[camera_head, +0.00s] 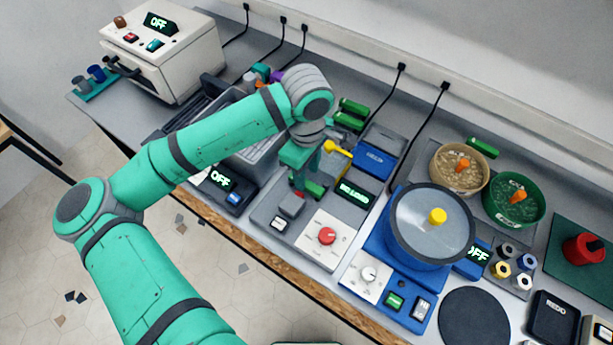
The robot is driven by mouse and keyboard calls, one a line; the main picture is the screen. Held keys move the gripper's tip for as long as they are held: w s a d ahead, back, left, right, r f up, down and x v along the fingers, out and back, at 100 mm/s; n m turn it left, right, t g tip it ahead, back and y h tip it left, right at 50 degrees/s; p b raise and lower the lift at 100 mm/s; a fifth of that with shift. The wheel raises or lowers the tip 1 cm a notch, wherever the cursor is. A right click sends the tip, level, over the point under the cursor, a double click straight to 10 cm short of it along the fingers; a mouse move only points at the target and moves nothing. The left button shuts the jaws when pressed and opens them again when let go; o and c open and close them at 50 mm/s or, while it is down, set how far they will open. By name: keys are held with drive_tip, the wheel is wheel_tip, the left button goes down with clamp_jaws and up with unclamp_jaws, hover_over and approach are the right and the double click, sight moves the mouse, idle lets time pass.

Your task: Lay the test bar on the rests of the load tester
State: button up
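The load tester (315,232) is a grey unit in the middle of the bench. Its display (355,193) reads NO LOAD, and it has a red knob (326,236) on a white panel. My gripper (303,180) points down over the rear left part of the tester. A short green bar (315,188) shows low beside the fingers; I cannot tell whether it is gripped or lying on the tester. The fingertips and the rests are mostly hidden. Two similar green bars (353,107) (347,121) lie behind the arm. A yellow-ended part (337,148) stands just right of the gripper.
A blue machine with a round lidded pot (432,225) stands right of the tester. A blue box (375,157) is behind it. A grey tray (255,140) lies left, partly behind my arm. Another green bar (482,148) lies near two bowls (458,168) (513,200).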

sight(307, 183)
wheel_tip(307, 183, up, 9)
drive_tip(key=shift+f, duration=0.2)
idle(0.6)
